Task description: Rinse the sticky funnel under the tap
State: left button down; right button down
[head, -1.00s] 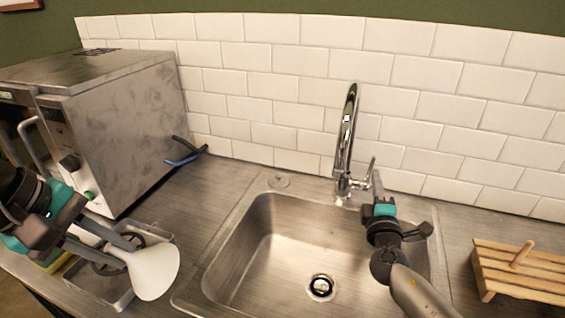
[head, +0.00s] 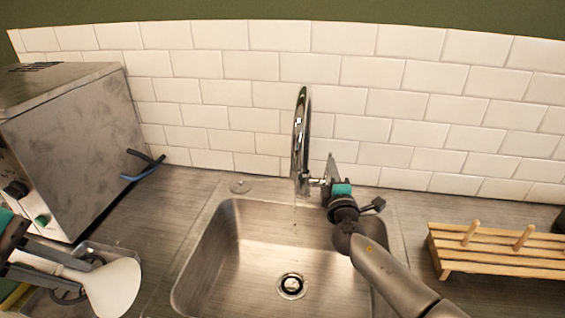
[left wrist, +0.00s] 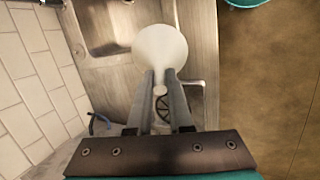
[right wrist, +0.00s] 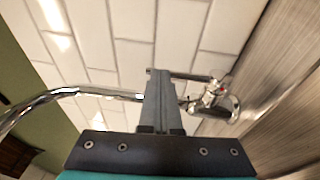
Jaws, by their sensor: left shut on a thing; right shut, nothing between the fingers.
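The white funnel (head: 113,288) is at the lower left in the head view, left of the sink and above a metal tray. My left gripper (head: 82,273) is shut on its narrow end, and the wide cone points away from the fingers. The funnel also fills the middle of the left wrist view (left wrist: 160,47). The chrome tap (head: 300,135) stands behind the sink (head: 240,255). My right gripper (head: 331,168) is shut and empty beside the tap's base. In the right wrist view its fingertips (right wrist: 160,75) are close to the tap's thin lever (right wrist: 190,76); contact is unclear.
A metal tray (head: 93,247) holding a dark wheel-like part lies under the funnel. A steel machine (head: 75,150) stands at the left. A wooden rack (head: 490,250) stands right of the sink. The basin is empty.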

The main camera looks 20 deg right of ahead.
pick_arm(q)
notch_tip(320, 180, up, 3)
jog(key=shift+f+p, duration=0.2)
jog(key=shift+p, duration=0.65)
jog(key=shift+r+p, duration=0.45)
jog(key=shift+p, duration=0.05)
pick_arm(e)
jog(key=shift+w+d+r+g, duration=0.2)
jog(key=shift+w+r+g, duration=0.15)
jog(key=shift+g, duration=0.25)
pick_arm(q)
jog(key=shift+s+f, duration=0.1)
pick_arm(e)
jog(key=shift+f+y, duration=0.15)
jog(key=shift+y, duration=0.15)
